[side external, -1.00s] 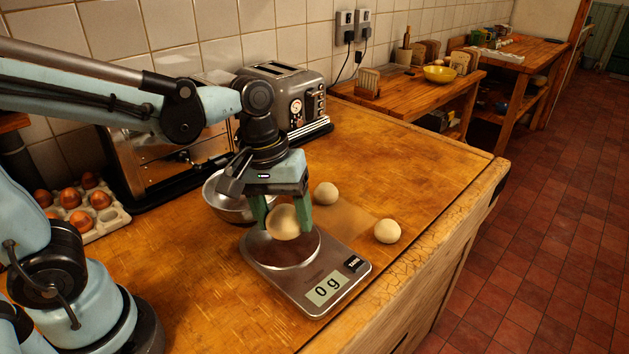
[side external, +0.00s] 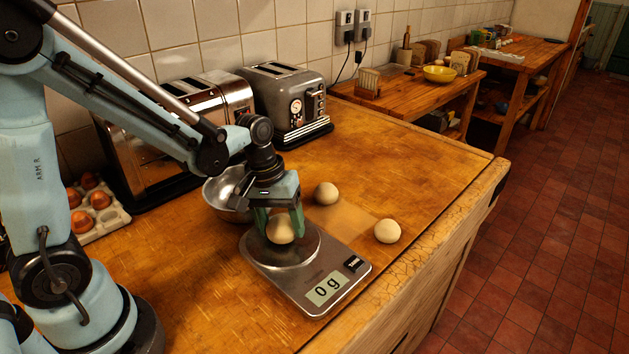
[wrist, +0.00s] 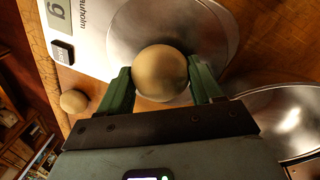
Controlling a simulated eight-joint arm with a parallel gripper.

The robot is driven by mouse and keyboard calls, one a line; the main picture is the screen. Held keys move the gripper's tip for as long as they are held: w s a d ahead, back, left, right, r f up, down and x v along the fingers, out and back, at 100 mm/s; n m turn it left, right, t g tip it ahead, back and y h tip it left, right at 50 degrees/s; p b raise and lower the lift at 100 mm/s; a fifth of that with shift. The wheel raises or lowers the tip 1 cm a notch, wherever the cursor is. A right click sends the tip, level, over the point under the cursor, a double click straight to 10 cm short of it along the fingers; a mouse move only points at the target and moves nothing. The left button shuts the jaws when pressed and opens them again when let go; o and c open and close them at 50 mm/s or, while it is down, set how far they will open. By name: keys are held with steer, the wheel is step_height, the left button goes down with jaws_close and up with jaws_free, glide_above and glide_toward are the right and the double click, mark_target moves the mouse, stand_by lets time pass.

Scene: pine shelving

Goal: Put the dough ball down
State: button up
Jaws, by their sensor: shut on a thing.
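The dough ball (side external: 280,229) is a pale round ball between the green fingers of my gripper (side external: 279,226), which is shut on it. They are over the round metal plate of the kitchen scale (side external: 317,308); I cannot tell whether the ball touches the plate. The scale's display reads 0 g. In the wrist view the ball (wrist: 160,72) sits between both fingertips of my gripper (wrist: 161,78), with the scale plate (wrist: 213,30) behind it.
Two other dough balls lie on the wooden counter, one behind the scale (side external: 326,193) and one to its right (side external: 388,231). A metal bowl (side external: 214,197) stands close behind my gripper. Toasters (side external: 287,100) and an egg tray (side external: 108,222) stand near the wall. The counter's right part is clear.

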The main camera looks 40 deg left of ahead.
mark_target(271, 220)
steer(key=shift+f, duration=0.2)
steer(key=o, duration=0.7)
steer(key=shift+r, duration=0.1)
step_height(271, 220, up, 12)
steer(key=s+a, duration=0.1)
steer(key=a, duration=0.1)
steer(key=shift+s+d+f+m+t+y, duration=0.25)
steer(key=shift+s+m+t, duration=0.4)
steer(key=shift+m+t, duration=0.4)
steer(key=shift+s+d+f+m+t+y, duration=0.25)
steer(key=shift+s+m+t, duration=0.35)
steer(key=shift+m+t, duration=0.45)
steer(key=shift+s+d+f+m+t+y, duration=0.15)
steer(key=shift+s+m+t+y, duration=0.15)
steer(key=shift+s+m+t, duration=0.55)
steer(key=shift+w+m, duration=0.15)
steer(key=shift+m, duration=0.1)
